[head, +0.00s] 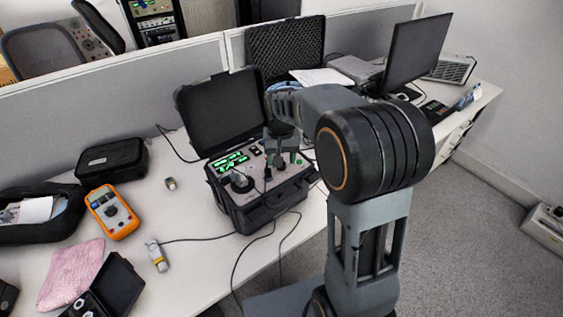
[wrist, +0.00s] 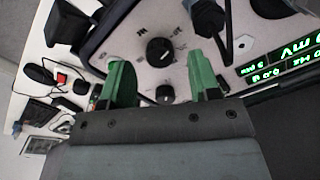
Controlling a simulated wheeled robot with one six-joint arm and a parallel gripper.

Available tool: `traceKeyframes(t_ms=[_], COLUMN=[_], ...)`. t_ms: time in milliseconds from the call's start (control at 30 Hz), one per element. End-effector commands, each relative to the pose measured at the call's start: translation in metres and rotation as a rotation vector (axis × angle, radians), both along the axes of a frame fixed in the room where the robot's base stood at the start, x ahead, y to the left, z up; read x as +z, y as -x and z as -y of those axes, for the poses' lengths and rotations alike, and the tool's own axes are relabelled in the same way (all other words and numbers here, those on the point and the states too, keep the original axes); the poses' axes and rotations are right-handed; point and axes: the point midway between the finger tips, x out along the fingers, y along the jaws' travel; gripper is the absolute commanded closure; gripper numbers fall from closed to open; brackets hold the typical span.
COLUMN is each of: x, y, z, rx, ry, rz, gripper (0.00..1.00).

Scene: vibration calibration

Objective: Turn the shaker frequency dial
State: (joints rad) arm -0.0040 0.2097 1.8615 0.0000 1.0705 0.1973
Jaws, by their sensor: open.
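The shaker unit is an open black case (head: 262,212) with a light panel and green-lit displays (head: 230,162). In the wrist view the panel bears a larger round black knob (wrist: 160,51) and a smaller black knob (wrist: 166,94). No readable label shows which is the frequency dial. My gripper (head: 283,158) is over the right part of the panel. In the wrist view my gripper (wrist: 158,68) has its two green fingers apart and nothing held. The larger knob appears between and just beyond the fingertips; contact cannot be told. In the head view my gripper hides the knobs.
An orange multimeter (head: 112,211), a black pouch (head: 112,158), a pink cloth (head: 70,275) and a small yellow-grey cylinder (head: 157,255) lie left of the case. Cables run across the table. The raised lid (head: 222,112) stands behind the panel. A monitor (head: 418,52) is at the right.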

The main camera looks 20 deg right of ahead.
Motion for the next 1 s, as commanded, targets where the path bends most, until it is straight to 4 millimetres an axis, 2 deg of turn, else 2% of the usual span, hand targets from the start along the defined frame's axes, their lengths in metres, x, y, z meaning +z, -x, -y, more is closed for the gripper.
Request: traceKeyframes(t_ms=[200,567,1000], x=[-0.017,-0.020,-0.020], y=[0.000,0.000,0.000], z=[0.000,0.000,0.000], rx=[0.000,0.000,0.000], ry=[0.000,0.000,0.000], rz=[0.000,0.000,0.000], gripper=[0.43,0.43,0.84])
